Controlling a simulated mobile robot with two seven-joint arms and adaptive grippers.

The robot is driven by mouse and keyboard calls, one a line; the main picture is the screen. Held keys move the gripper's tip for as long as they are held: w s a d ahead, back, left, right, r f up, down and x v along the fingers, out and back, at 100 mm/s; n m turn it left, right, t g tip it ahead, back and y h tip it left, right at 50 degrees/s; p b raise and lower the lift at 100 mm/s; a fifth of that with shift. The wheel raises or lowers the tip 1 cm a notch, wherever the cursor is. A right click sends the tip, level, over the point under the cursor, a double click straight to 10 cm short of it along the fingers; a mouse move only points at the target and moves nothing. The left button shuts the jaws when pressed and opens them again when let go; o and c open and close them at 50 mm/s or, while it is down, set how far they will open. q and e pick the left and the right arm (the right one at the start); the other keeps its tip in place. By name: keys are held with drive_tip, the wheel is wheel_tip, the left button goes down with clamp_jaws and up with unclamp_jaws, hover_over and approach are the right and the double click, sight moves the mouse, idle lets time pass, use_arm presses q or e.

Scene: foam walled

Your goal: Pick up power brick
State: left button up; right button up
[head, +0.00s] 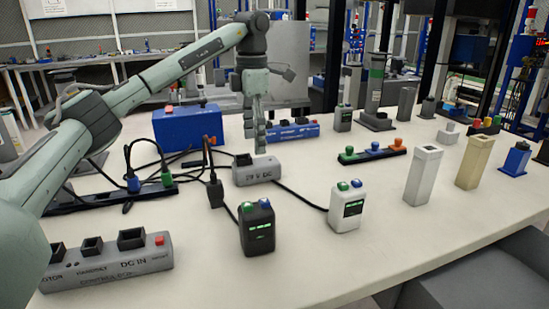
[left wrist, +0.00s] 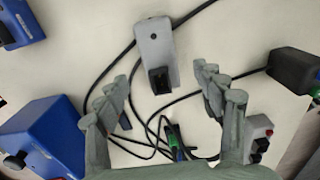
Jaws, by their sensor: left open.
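The power brick (head: 258,172) is a grey box with "V DC" lettering and a black socket, lying on the white table near the middle of the head view. A black cable runs by its right end. In the left wrist view the brick (left wrist: 157,45) lies at top centre, its black socket facing the gripper. My left gripper (head: 260,147) points down just above and behind the brick, open and empty. In the left wrist view its fingers (left wrist: 160,82) are spread, with the brick lying between and beyond the tips. My right gripper is not in view.
A black box (head: 257,228) and a white box (head: 346,206) with coloured buttons stand in front. A blue box (head: 187,127) and tangled black cables lie behind left. A grey control box (head: 105,265) is front left. The table's front right is clear.

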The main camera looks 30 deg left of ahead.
sight(256, 162)
use_arm(q)
drive_tip(key=shift+w+f, duration=0.15)
drive_tip(key=shift+w, duration=0.1)
drive_tip(key=shift+f, duration=0.35)
drive_tip(key=shift+s+f, duration=0.2)
drive_tip(key=shift+f, duration=3.1)
drive_tip(key=c, duration=1.4)
drive_tip(key=shift+r, duration=0.1)
drive_tip(key=shift+c, duration=0.2)
